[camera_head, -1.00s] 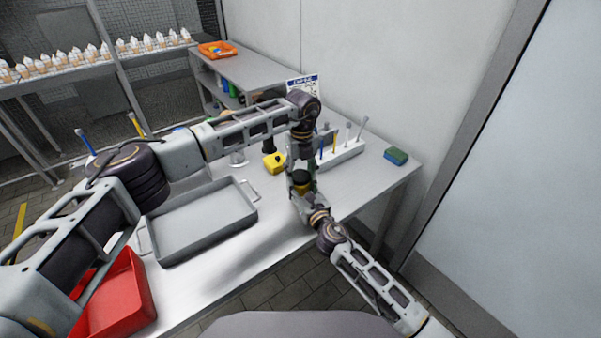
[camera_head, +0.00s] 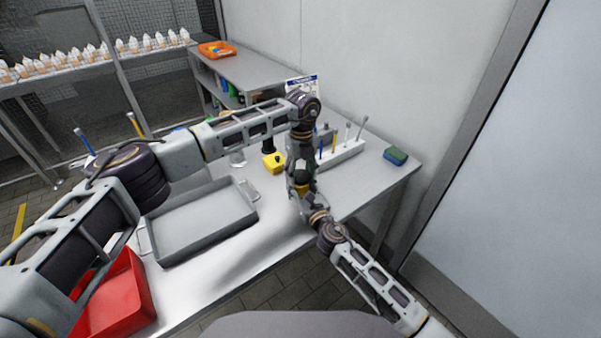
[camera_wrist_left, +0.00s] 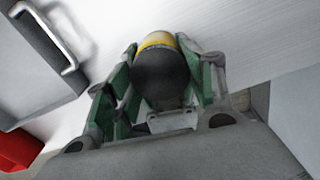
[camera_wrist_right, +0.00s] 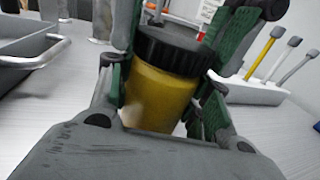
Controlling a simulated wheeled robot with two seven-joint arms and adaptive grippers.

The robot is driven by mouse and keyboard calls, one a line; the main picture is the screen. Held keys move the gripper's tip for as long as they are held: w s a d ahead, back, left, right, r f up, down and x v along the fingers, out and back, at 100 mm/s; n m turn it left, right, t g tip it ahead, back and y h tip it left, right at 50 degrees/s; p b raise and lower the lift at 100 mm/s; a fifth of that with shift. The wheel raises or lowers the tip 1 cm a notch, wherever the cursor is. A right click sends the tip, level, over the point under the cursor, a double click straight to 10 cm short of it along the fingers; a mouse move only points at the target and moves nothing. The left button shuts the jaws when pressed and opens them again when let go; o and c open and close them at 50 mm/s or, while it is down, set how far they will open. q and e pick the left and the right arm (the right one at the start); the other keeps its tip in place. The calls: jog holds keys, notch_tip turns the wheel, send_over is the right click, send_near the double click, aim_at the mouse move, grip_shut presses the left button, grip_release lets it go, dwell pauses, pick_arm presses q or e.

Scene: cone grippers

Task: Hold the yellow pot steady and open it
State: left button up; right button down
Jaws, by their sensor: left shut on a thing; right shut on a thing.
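The yellow pot (camera_wrist_right: 158,98) has a black lid (camera_wrist_right: 172,50) and stands upright between my right gripper's green fingers in the right wrist view. My right gripper (camera_head: 303,192) is shut on the pot's yellow body from the near side. My left gripper (camera_head: 300,174) points down from above and is shut on the black lid, which also shows in the left wrist view (camera_wrist_left: 161,75). A yellow strip of the pot (camera_wrist_left: 157,40) shows past the lid there. In the head view the grippers mostly hide the pot. The lid appears to be on the pot.
A grey tray (camera_head: 158,257) lies left of the pot, with a red bin (camera_head: 125,300) at the near left.

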aim_at(301, 175)
pick_arm(q)
jog(key=shift+r, duration=1.15)
pick_arm(e)
jog(key=shift+f, duration=0.1)
pick_arm(q)
jog(key=shift+r, duration=1.95)
pick_arm(e)
jog(key=c, duration=0.6)
grip_release()
jog(key=shift+s, duration=0.15)
jog(key=shift+v, duration=5.85)
jog(key=shift+d, duration=0.1)
